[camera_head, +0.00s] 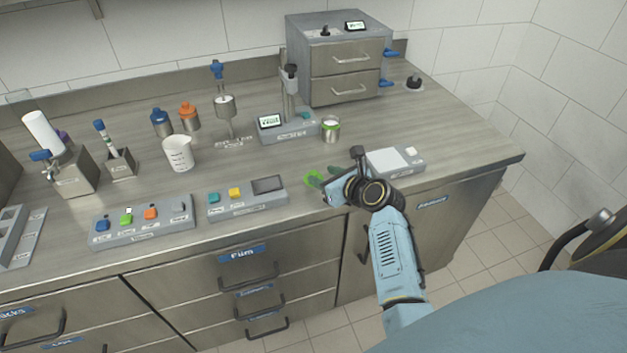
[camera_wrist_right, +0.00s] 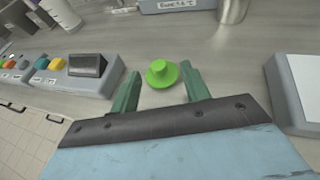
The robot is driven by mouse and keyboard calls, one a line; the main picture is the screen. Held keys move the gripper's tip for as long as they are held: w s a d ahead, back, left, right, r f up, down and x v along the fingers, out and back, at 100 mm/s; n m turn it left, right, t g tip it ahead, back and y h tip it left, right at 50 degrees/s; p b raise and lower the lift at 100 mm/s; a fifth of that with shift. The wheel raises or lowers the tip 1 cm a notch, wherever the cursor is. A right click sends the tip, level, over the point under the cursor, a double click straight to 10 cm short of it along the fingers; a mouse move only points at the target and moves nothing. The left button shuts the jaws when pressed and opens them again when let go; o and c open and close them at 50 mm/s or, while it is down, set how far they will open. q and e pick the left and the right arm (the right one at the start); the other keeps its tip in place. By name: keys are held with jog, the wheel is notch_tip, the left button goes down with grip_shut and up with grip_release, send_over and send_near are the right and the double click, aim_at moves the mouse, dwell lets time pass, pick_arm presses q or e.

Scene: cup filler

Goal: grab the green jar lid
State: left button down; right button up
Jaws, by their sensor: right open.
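The green jar lid (camera_wrist_right: 162,73) lies on the grey counter. It has a wide flat brim and a raised knob. In the head view the lid (camera_head: 313,179) shows near the counter's front edge, just left of my right gripper and partly hidden by it. My right gripper (camera_wrist_right: 160,92) is open in the right wrist view, with one green finger on each side just in front of the lid. Nothing is between the fingers' near parts. My right gripper (camera_head: 326,186) also shows in the head view. My left gripper is not in view.
A button panel with a dark screen (camera_head: 268,185) stands left of the lid, and a scale with a white plate (camera_head: 388,161) stands right. Behind are a metal cup (camera_head: 331,132) and a dispenser with a display (camera_head: 270,121). A drawer cabinet (camera_head: 340,65) stands at the back.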

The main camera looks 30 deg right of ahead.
aim_at(316, 175)
jog(key=shift+f+b+x, duration=0.1)
jog(key=shift+b+x, duration=0.35)
jog(key=shift+x, duration=0.9)
jog(key=shift+f+b+x, duration=0.15)
jog(key=shift+b+x, duration=0.25)
jog(key=shift+x, duration=1)
jog(key=shift+s+a, duration=0.15)
jog(key=shift+s, duration=0.05)
jog(key=shift+c, duration=0.5)
grip_shut()
